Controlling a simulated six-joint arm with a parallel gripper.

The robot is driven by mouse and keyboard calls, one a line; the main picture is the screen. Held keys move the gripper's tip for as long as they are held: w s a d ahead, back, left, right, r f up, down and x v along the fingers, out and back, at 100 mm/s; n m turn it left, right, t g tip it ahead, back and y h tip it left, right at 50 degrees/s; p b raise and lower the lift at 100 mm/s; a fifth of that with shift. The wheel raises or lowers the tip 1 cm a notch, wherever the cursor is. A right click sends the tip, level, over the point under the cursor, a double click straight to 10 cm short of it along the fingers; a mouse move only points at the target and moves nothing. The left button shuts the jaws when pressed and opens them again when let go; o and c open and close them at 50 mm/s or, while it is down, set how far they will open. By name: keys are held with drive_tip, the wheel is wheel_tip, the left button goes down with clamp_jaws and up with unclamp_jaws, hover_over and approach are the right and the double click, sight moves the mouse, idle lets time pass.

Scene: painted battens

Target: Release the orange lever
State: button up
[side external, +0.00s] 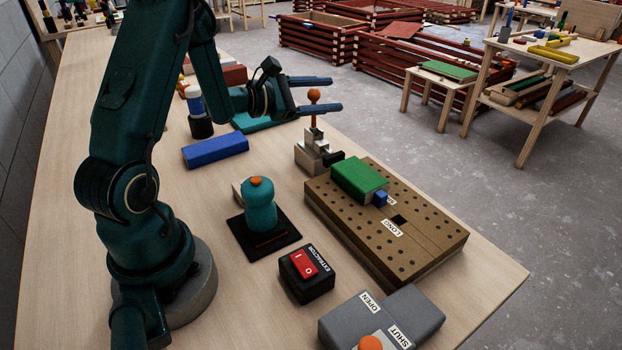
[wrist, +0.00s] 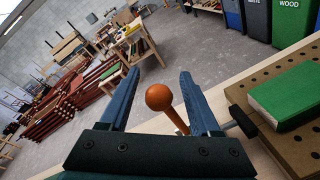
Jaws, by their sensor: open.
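The orange lever (side external: 314,97) has a round orange ball on a thin orange stem. It rises from a metal clamp block (side external: 311,150) beside the pegboard-like block. My gripper (side external: 336,94) is open, with one blue finger on each side of the lever. In the wrist view the orange ball (wrist: 159,97) stands between the two fingers (wrist: 160,85), and its stem slants down to the right. I see gaps between the ball and both fingers. The lower part of the stem is hidden by the gripper in the wrist view.
A brown drilled board (side external: 440,240) carries a green block (side external: 359,179) right of the clamp. The bench edge lies close beyond the lever.

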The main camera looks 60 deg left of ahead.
sight(308, 96)
drive_tip(key=shift+s+a+r, duration=0.1)
drive_tip(key=shift+s+r, duration=0.05)
drive_tip(key=shift+s, duration=0.95)
drive_tip(key=shift+s+a+r, duration=0.1)
drive_tip(key=shift+s+r, duration=0.05)
drive_tip(key=shift+s, duration=0.95)
